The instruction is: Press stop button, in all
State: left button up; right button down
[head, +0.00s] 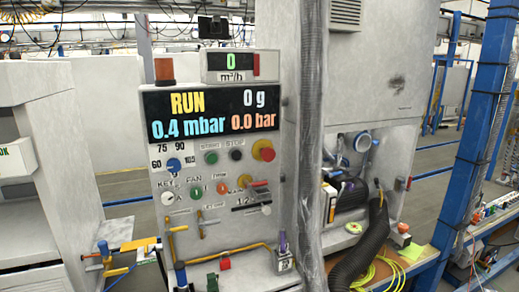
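The stop button (236,155) is a small dark round button under the STOP label on the grey control panel (180,222). To its left is the green start button (211,158) under the START label. To its right is a larger red mushroom button (265,151) on a yellow base. The display (211,112) above reads RUN, 0 g, 0.4 mbar and 0.0 bar. Nothing covers the stop button. Neither of my grippers shows in the head view.
A blue knob (173,164) and a red-handled switch (258,184) sit lower on the panel. Yellow pipes and valves (220,254) stick out below. A grey vertical hose (311,130) runs right of the panel. A blue post (477,130) stands farther right.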

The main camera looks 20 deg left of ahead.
aim_at(236, 155)
jog(key=u, duration=0.5)
jog(key=i, duration=0.95)
jog(key=u, duration=1.15)
jog(key=i, duration=0.2)
jog(key=u, duration=0.1)
